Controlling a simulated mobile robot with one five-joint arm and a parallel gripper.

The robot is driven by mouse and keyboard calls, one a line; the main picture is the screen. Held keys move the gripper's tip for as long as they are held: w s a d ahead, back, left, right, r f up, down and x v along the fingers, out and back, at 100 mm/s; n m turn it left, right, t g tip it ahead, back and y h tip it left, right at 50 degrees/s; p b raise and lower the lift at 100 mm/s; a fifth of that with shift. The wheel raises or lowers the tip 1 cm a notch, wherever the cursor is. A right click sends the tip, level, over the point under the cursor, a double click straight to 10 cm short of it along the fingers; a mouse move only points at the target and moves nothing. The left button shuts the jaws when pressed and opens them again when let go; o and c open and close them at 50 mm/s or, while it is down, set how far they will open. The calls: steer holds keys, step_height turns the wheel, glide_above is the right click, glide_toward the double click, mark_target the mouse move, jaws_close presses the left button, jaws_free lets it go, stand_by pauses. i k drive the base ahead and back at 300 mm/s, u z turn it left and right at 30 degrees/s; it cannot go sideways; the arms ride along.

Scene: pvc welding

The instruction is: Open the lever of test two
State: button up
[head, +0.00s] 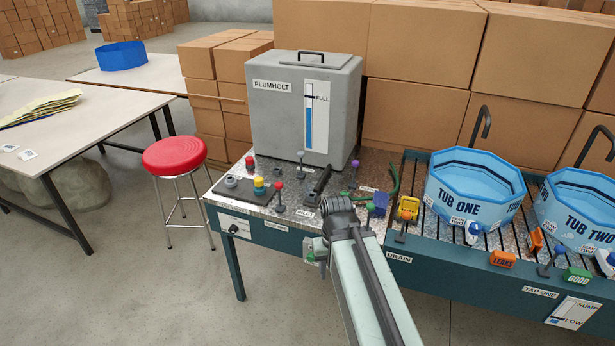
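Several small levers with coloured ball knobs stand on the metal-topped bench: a red one (249,161), a grey one (300,155), a pink-red one (278,187), a purple one (354,165) and a green one (370,208). A blue-knobbed lever (557,249) stands at the right by the tubs. I cannot read which lever is marked test two. My arm reaches up from the bottom to a dark joint over the bench's front edge. A pale part, perhaps of my gripper (314,250), shows left of the arm; its fingers cannot be made out.
A grey PLUMHOLT tank (304,105) stands at the bench's back. TUB ONE (474,188) and TUB TWO (583,212) sit on the slatted right section. A red stool (174,155) stands left, with open floor before it. Stacked cartons (420,45) block the back.

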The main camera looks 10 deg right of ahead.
mark_target(301, 155)
steer(key=u, duration=0.15)
steer(key=i, duration=0.7)
steer(key=u, duration=0.7)
steer(key=i, duration=0.9)
steer(key=u, duration=0.45)
steer(key=k, duration=0.7)
steer(key=u, duration=0.2)
steer(key=i, duration=0.7)
steer(key=z, duration=0.05)
